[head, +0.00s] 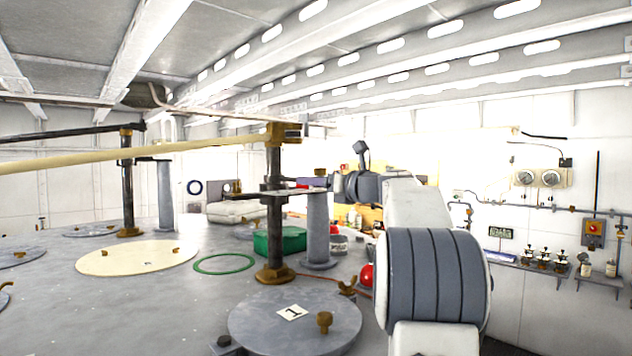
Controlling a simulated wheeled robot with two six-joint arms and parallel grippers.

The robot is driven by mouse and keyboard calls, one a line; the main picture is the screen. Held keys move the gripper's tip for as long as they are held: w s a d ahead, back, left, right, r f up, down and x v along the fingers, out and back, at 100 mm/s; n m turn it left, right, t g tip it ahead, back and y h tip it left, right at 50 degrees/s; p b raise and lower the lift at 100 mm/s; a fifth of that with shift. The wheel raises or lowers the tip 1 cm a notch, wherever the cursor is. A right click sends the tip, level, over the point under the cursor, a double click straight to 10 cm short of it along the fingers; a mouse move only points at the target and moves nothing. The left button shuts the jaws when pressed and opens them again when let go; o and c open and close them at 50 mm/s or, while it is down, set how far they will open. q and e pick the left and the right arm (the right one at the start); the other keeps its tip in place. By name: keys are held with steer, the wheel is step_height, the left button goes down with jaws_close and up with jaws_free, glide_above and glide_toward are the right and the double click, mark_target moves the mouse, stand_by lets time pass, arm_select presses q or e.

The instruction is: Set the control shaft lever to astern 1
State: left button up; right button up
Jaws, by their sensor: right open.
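A dark upright shaft (275,230) with a brass foot stands on the deck near the middle. A long cream lever (150,150) runs from its brass head (283,133) to the left edge of the head view. A flat plate (290,192) sits partway up this shaft. No astern 1 marking can be read. My right gripper (345,184) is open, to the right of the shaft and below the lever's height. Its fingertips are small and partly hidden, and I see nothing held. My left gripper is not in view.
A second shaft (127,190) with a dark lever (65,134) stands farther left. A grey post (318,230) stands just right of the near shaft. A green box (283,241), a red ball-like object (367,275) and a round plate marked 1 (260,322) are nearby.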

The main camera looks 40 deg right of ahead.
steer(key=shift+c, duration=0.4)
jaws_close()
stand_by(0.9)
